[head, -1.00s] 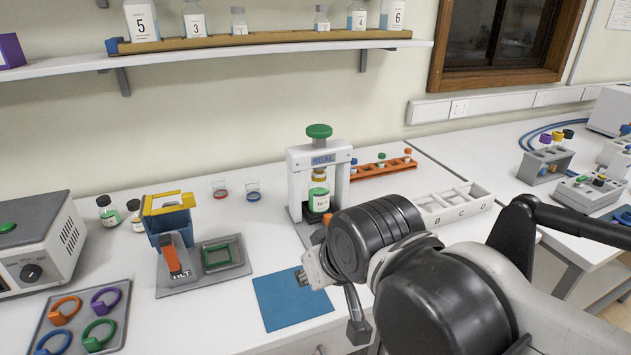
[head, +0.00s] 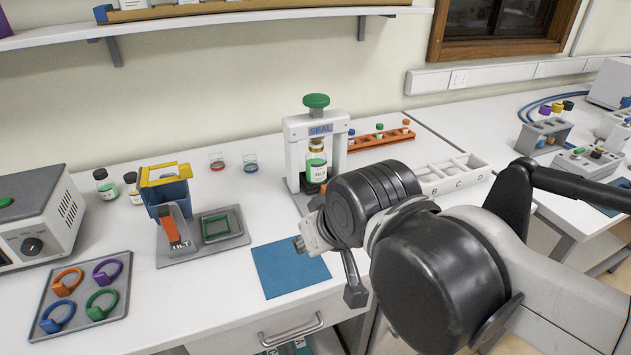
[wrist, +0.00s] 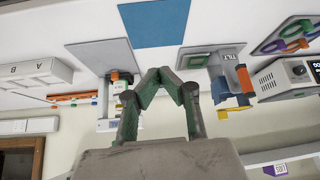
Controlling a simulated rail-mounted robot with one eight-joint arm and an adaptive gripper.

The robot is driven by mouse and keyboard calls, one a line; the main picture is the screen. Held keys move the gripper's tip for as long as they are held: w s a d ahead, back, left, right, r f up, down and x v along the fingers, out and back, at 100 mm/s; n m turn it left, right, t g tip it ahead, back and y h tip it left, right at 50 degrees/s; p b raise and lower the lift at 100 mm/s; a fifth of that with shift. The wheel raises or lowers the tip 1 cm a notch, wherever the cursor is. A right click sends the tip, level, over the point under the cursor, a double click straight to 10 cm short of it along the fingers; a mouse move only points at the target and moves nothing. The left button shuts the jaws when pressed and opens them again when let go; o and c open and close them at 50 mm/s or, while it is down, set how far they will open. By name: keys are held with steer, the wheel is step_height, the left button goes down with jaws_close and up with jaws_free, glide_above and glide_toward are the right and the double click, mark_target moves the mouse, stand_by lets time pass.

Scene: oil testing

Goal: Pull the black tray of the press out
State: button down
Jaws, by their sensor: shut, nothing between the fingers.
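The press (head: 317,130), white with a green knob and a SEAL label, stands on the bench. A bottle with a green band and white label (head: 316,168) stands inside it. The black tray (head: 308,187) shows as a dark strip low in the press, below the bottle. My arm hides the front right of the press base. In the wrist view, upside down, the press (wrist: 103,108) is left of the fingers, with an orange knob (wrist: 114,75) at its front. My gripper (wrist: 162,74) is shut and empty, its fingertips apart from the press and knob.
A blue mat (head: 289,267) lies in front of the press. The TILT device (head: 200,245) stands to its left, and a white lettered rack (head: 455,178) to its right. An orange rack (head: 380,138) is behind. A drawer handle (head: 291,330) sits under the bench edge.

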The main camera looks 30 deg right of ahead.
steer(key=c, duration=2.4)
jaws_free()
steer(key=shift+o, duration=1.4)
steer(key=shift+w+r, duration=0.1)
steer(key=shift+o, duration=1.4)
steer(key=shift+w+d+r, duration=0.15)
steer(key=shift+w+d, duration=0.05)
steer(key=shift+w, duration=0.1)
steer(key=o, duration=0.4)
steer(key=shift+g, duration=0.4)
steer(key=w+d, duration=0.1)
steer(key=w, duration=0.1)
steer(key=w+d+r, duration=0.1)
steer(key=w, duration=0.1)
steer(key=w+d+r, duration=0.1)
steer(key=w, duration=0.1)
steer(key=shift+w+d, duration=0.1)
steer(key=shift+w, duration=0.1)
steer(key=shift+c, duration=0.2)
steer(key=m+g, duration=0.1)
steer(key=g, duration=0.1)
glide_above(326, 186)
steer(key=s, duration=0.5)
step_height(326, 186, down, 6)
steer(key=x, duration=1.3)
steer(key=shift+w+f+p, duration=0.2)
steer(key=shift+f+p, duration=0.05)
steer(key=shift+p, duration=0.1)
jaws_close()
